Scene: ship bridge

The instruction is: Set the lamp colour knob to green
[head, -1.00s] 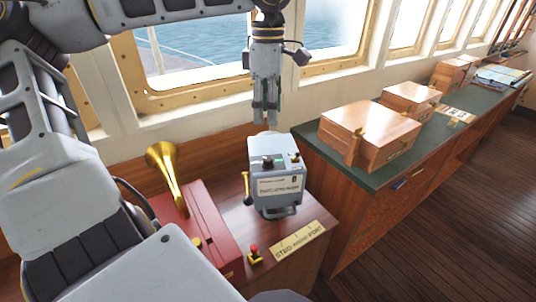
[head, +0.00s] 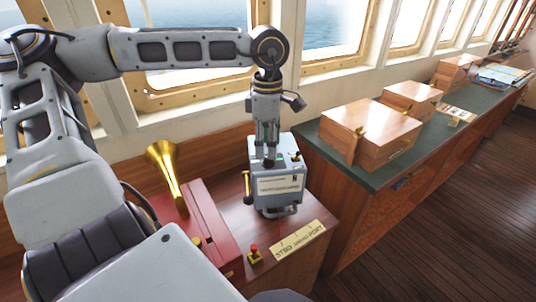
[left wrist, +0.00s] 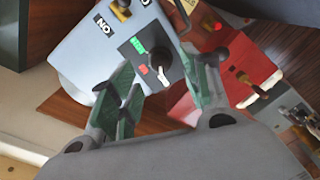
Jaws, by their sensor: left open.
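The grey lamp box (head: 276,190) stands on the wooden cabinet; it also shows in the left wrist view (left wrist: 85,55). On its top, the black colour knob (left wrist: 152,62) sits on a dark plate, with a green label (left wrist: 137,45) and a red label (left wrist: 143,70) beside it. The knob has a pale mark at its lower right; I cannot tell its setting for sure. My left gripper (head: 267,160) points down at the box top, open, with its green-padded fingers either side of the knob in the wrist view. Contact is unclear. My right gripper is out of view.
A red box with a brass horn (head: 166,172) stands left of the lamp. A red-topped lever (head: 255,253) and a lettered plate (head: 300,240) lie in front. Wooden boxes (head: 370,135) stand on the green counter at right. Window frames are behind.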

